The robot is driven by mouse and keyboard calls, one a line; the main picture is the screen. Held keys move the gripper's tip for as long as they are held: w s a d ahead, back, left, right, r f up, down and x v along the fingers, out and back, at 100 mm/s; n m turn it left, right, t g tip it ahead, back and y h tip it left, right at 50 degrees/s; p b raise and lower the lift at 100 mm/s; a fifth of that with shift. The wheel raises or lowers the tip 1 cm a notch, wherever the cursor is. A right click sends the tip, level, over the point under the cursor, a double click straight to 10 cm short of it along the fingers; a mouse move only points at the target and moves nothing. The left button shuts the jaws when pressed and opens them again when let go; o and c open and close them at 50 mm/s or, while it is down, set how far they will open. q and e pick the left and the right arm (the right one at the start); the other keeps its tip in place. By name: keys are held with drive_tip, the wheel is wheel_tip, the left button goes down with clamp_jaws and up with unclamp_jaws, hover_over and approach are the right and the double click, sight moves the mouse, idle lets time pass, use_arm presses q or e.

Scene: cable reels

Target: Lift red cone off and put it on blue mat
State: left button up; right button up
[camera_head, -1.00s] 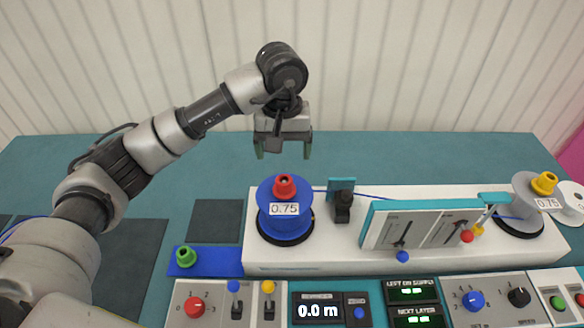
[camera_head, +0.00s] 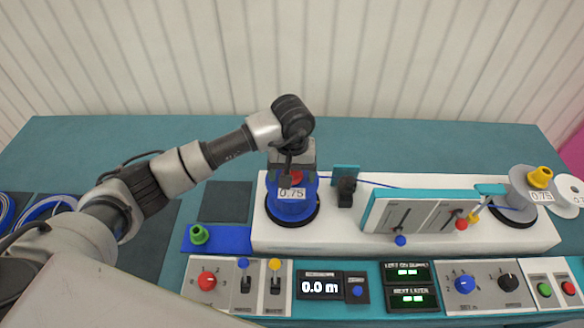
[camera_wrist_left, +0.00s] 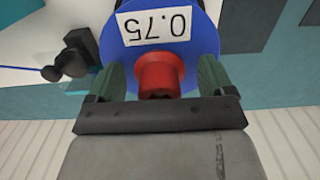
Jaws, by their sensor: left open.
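The red cone (camera_wrist_left: 160,75) sits on top of the blue reel (camera_head: 292,208) labelled 0.75, at the left end of the white machine. In the head view only a bit of the red cone (camera_head: 296,177) shows past my gripper. My left gripper (camera_head: 292,181) is over the reel, pointing down. In the left wrist view its green fingers (camera_wrist_left: 163,78) are open, one on each side of the red cone, with gaps between. The blue mat (camera_head: 232,238) lies left of the machine with a green cone (camera_head: 199,234) at its left end. My right gripper is not in view.
A dark square pad (camera_head: 226,201) lies behind the mat. A small black guide (camera_head: 346,190) stands right of the reel, with blue cable running to a teal panel (camera_head: 420,212). A grey reel with a yellow cone (camera_head: 540,177) stands far right. Control panels line the front.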

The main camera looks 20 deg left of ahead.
use_arm(q)
drive_tip(key=c, duration=1)
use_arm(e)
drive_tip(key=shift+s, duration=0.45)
use_arm(q)
drive_tip(key=shift+w+r, duration=0.1)
drive_tip(key=shift+r, duration=0.05)
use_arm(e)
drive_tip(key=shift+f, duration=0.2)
use_arm(q)
drive_tip(key=shift+r+b, duration=0.25)
drive_tip(key=shift+b, duration=0.1)
drive_tip(key=r, duration=0.1)
drive_tip(key=r+b, duration=0.2)
drive_tip(key=shift+d+r, duration=0.15)
drive_tip(key=shift+d, duration=0.1)
drive_tip(key=s+d+r+b, duration=0.1)
drive_tip(key=d+r+b, duration=0.3)
drive_tip(key=d+r, duration=0.3)
drive_tip(key=d, duration=0.4)
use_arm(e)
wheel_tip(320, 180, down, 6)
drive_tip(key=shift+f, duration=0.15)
use_arm(q)
drive_tip(key=shift+d, duration=0.1)
